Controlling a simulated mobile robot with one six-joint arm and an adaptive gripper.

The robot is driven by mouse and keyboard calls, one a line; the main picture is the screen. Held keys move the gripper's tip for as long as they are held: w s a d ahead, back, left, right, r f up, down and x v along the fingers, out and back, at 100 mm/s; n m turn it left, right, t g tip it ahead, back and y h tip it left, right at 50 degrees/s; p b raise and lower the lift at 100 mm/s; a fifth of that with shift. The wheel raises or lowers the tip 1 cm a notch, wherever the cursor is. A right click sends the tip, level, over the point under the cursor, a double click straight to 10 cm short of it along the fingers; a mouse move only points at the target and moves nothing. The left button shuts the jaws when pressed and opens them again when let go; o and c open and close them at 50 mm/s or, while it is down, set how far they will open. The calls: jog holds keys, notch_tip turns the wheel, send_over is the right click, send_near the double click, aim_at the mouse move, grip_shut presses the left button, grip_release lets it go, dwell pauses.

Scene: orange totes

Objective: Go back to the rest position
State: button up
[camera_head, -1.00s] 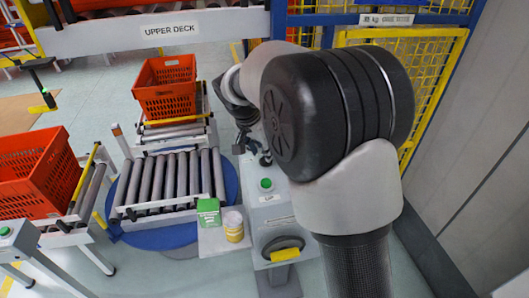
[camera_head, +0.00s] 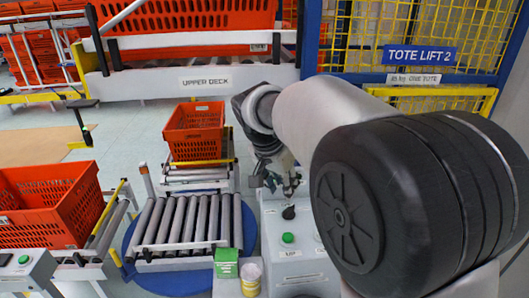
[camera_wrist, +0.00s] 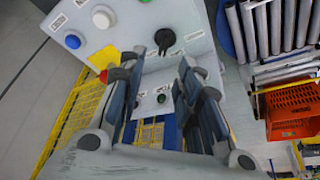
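My gripper (camera_head: 283,178) hangs above the grey control box (camera_head: 300,268), partly hidden behind my arm in the head view. In the wrist view my gripper (camera_wrist: 158,85) has its two dark fingers apart, with nothing visible between them. The box panel also shows in the wrist view (camera_wrist: 140,25), with a black knob (camera_wrist: 166,38), a white button (camera_wrist: 102,18) and a blue button (camera_wrist: 73,41). In the head view the box has a green button (camera_head: 288,238) and a black knob (camera_head: 289,213). I see clear space between the fingers and the panel.
An orange tote (camera_head: 195,130) stands on rollers behind the roller turntable (camera_head: 190,222). Another tote (camera_head: 45,205) is at left. A green box (camera_head: 226,262) and a yellow-white tub (camera_head: 250,278) stand beside the control box. The upper deck (camera_head: 205,82) and yellow fencing (camera_head: 400,35) are behind.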

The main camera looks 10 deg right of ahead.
jog(key=s+d+r+n+t+y, duration=0.1)
jog(key=s+d+r+n, duration=0.15)
jog(key=s, duration=0.95)
jog(key=s+d+r+n+y, duration=0.1)
jog(key=s+n, duration=0.3)
jog(key=s, duration=0.7)
jog(key=s+f+n+y, duration=0.1)
jog(key=s+f, duration=0.3)
jog(key=s, duration=0.4)
jog(key=shift+s+f+n, duration=0.25)
jog(key=shift+f+n, duration=0.1)
jog(key=shift+n, duration=0.3)
jog(key=shift+a, duration=0.1)
jog(key=shift+c, duration=0.3)
